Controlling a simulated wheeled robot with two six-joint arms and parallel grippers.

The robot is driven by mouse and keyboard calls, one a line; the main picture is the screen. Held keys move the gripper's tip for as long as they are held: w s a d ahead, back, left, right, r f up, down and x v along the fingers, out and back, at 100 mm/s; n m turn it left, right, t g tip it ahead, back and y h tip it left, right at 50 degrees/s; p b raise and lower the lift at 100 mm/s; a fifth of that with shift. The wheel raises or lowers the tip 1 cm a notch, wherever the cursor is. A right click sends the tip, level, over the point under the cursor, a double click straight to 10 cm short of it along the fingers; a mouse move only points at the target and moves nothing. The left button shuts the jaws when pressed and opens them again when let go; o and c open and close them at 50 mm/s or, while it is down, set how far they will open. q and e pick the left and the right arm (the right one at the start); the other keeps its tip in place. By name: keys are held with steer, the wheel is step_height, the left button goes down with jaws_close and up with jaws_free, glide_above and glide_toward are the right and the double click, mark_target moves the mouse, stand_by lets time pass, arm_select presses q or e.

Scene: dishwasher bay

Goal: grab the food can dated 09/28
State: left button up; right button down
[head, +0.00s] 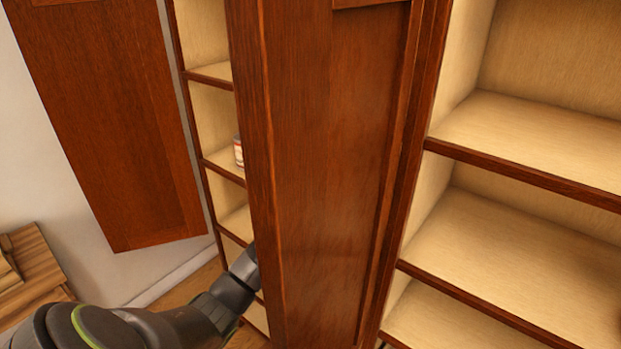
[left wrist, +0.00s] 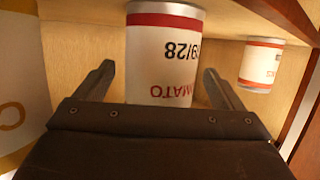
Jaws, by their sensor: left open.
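In the left wrist view, a white can (left wrist: 165,52) with a red band stands straight ahead. Its upside-down print reads 09/28 and TOMATO. My left gripper (left wrist: 157,71) is open, with one finger on each side of this can in the picture. Whether the fingers reach around the can or stop short of it, I cannot tell. In the head view my left gripper is hidden behind a cabinet door. A small can (head: 239,152) shows on a shelf there, partly covered by the door; its date is unreadable. My right gripper is not in view.
A second red-banded can (left wrist: 261,65) is at the right of the left wrist view, and a pale yellow-orange item (left wrist: 22,80) is close at left. The open wooden door (head: 320,180) stands beside my left arm. The shelves (head: 530,130) at right look empty.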

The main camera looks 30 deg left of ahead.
arm_select(q)
steer(key=shift+w+a+f, duration=0.2)
steer(key=shift+w+a, duration=0.05)
steer(key=shift+w, duration=0.3)
steer(key=shift+r, duration=0.1)
steer(key=c, duration=1.4)
